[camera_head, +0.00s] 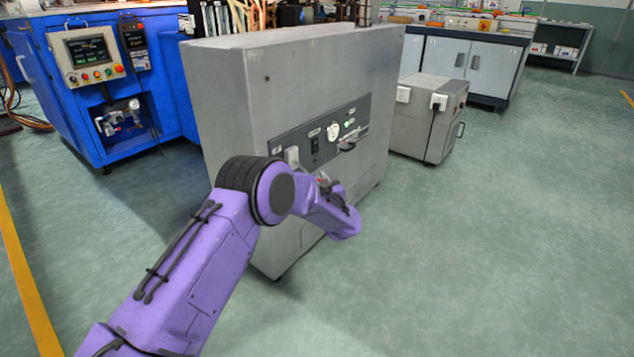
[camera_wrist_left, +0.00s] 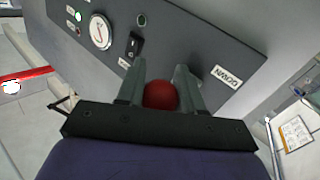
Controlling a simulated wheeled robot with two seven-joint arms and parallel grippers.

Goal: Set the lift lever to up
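The lift lever shows as a round red knob (camera_wrist_left: 160,95) in the left wrist view, in front of a dark grey panel (camera_wrist_left: 215,40). My left gripper (camera_wrist_left: 160,80) has one finger on each side of the knob, and both seem to touch it. A DOWN label (camera_wrist_left: 227,76) is on the panel beside the right finger. The lever's shaft is hidden, so its exact setting is unclear. In the head view my left gripper (camera_head: 322,181) is mostly hidden behind my purple arm, close to the panel of the grey cabinet (camera_head: 235,105). My right gripper is not in view.
The panel also carries a round gauge (camera_head: 333,132), a black switch (camera_head: 315,144) and a handle-like part (camera_head: 347,145). A blue machine (camera_head: 65,120) stands at the left and a small grey box (camera_head: 428,115) to the right. The floor (camera_head: 500,240) at the right is clear.

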